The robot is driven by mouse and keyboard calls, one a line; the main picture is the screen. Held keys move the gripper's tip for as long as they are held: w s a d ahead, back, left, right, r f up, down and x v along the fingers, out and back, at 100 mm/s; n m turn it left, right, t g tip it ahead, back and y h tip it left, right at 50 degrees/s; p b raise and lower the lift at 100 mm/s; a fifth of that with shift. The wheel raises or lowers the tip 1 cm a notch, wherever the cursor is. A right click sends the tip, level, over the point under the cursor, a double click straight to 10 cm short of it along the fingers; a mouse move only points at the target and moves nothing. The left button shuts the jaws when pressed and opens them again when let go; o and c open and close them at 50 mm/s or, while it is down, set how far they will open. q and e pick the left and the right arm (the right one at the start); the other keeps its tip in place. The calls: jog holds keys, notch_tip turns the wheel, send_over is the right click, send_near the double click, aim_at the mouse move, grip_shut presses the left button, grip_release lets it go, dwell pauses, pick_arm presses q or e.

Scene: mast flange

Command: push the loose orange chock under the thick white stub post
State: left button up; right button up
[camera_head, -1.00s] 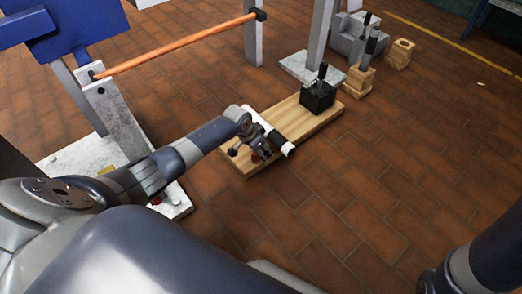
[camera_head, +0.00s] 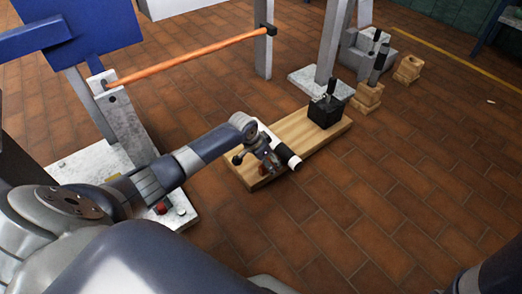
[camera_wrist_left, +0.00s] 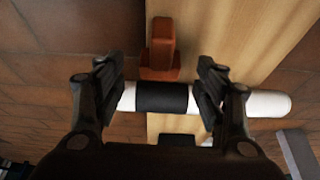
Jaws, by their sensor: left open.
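The thick white stub post (camera_wrist_left: 265,104) with a black band (camera_wrist_left: 162,97) runs across the wooden board (camera_wrist_left: 230,30) in the left wrist view. It also shows in the head view (camera_head: 279,146), partly hidden by my left gripper. The orange chock (camera_wrist_left: 161,48) is on the board, just beyond the post's black band. In the head view only an orange-red bit (camera_head: 262,169) shows beside the gripper. My left gripper (camera_wrist_left: 156,80) is open, with its fingers apart on either side of the band. I cannot tell whether they touch the post. My right gripper is out of view.
A black block with a lever (camera_head: 326,112) stands at the board's far end. Wooden blocks (camera_head: 367,97) and a grey upright on a plate (camera_head: 318,80) stand behind it. An orange bar (camera_head: 185,58) spans at the back left.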

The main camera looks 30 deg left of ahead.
pick_arm(q)
jog(key=v, duration=0.9)
jog(key=shift+r, duration=0.15)
